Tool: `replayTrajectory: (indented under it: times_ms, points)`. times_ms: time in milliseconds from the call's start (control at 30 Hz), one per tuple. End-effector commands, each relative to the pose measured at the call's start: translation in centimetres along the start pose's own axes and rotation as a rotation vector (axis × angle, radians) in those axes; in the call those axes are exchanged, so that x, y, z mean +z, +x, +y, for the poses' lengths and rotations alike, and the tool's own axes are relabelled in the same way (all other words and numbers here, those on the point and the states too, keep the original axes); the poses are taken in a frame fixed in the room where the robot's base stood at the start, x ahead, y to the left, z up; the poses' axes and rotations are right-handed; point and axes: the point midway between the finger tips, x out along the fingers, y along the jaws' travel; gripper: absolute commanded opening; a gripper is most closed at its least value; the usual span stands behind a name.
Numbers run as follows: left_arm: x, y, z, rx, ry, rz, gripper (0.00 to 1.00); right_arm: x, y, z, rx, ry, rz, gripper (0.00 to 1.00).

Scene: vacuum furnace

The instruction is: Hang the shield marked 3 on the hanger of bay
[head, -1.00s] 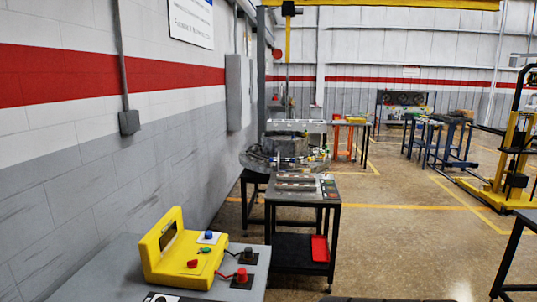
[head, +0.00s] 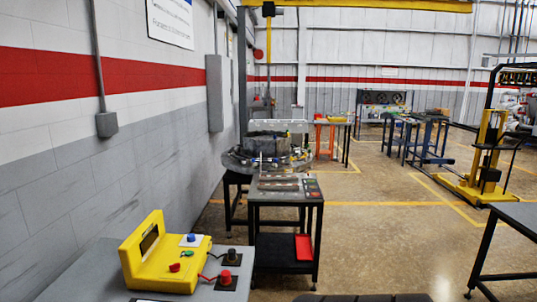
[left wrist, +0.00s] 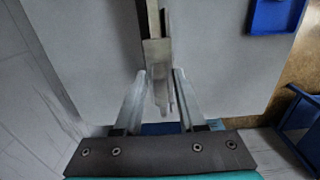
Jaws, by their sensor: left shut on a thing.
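My left gripper (left wrist: 160,74) shows in the left wrist view, with its two pale fingers on either side of a thin grey metal piece (left wrist: 157,52). It is shut on this piece, which is seen nearly edge-on and runs up out of the top of the picture. It may be the shield, but no number on it can be read. Neither gripper shows in the head view, and my right gripper is in no view. I cannot make out a bay hanger. A round grey metal assembly (head: 262,160) stands at mid-distance in the head view.
A grey table (head: 85,283) at the lower left bears a yellow control box (head: 150,255). A black cart (head: 285,200) with a red tray (head: 304,247) stands beyond. A yellow lift (head: 490,150) stands at right. Floor between is clear. A blue tray (left wrist: 262,29) shows in the wrist view.

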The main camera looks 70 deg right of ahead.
Motion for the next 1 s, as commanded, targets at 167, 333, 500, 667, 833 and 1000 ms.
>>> replayTrajectory:
  times_ms: [167, 333, 500, 667, 833, 1000]
  points:
    - [0.0, 0.1, -0.1, -0.002, 0.000, 0.001, 0.00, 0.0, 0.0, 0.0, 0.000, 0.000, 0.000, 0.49]
    - [0.0, -0.1, 0.0, 0.000, 0.000, 0.000, 0.00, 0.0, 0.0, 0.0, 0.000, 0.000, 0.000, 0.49]
    - [0.0, -0.4, 0.0, 0.001, 0.000, 0.000, 0.00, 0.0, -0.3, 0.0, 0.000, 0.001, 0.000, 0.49]
    - [0.0, -1.1, 0.0, 0.002, 0.000, 0.000, 0.00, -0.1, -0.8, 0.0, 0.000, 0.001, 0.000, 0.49]
    - [0.0, -1.7, -0.1, 0.002, 0.000, 0.000, 0.00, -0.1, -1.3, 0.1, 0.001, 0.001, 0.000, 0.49]
    - [0.0, -2.4, -0.1, 0.002, 0.000, -0.001, 0.00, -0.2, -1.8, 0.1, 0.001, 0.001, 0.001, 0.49]
